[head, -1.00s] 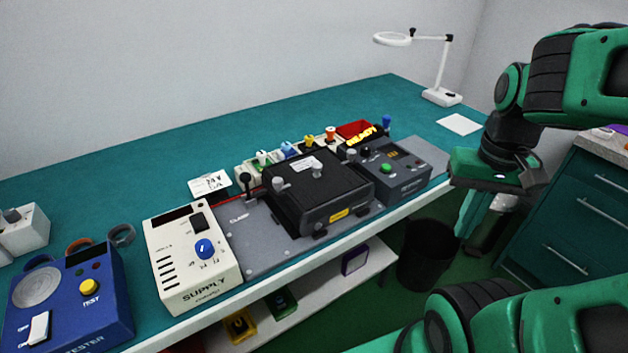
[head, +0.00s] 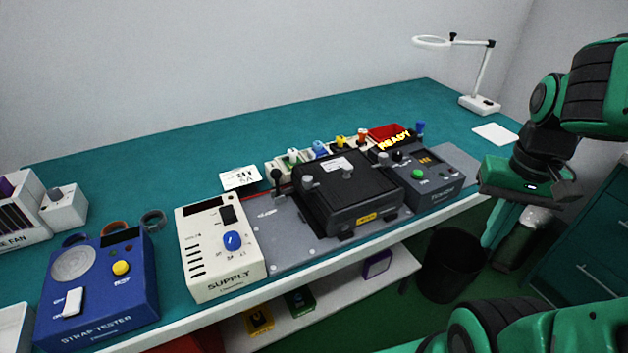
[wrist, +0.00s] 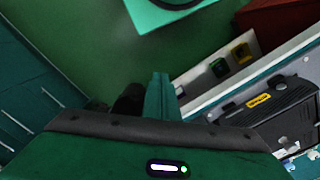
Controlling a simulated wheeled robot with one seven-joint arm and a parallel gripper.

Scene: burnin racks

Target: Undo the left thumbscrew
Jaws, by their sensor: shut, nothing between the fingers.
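A black box-shaped unit (head: 350,205) with a yellow label sits on a grey plate (head: 283,250) on the bench. Grey knobs stand on the unit: a left thumbscrew (head: 307,182) near its left edge, and another knob (head: 383,159) near its right edge. My gripper (head: 490,240) is off the bench's front edge, to the right of the unit, pointing down, shut and empty. In the wrist view its green fingers (wrist: 160,95) are together over the floor, and part of the black unit (wrist: 275,110) shows at right. The thumbscrew is not clear there.
A cream supply box (head: 220,250) and a blue strap tester (head: 97,285) stand left of the plate. A dark control box (head: 425,182) with a READY sign is to the right. A black-knobbed clamp lever (head: 277,178) rises beside the thumbscrew.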

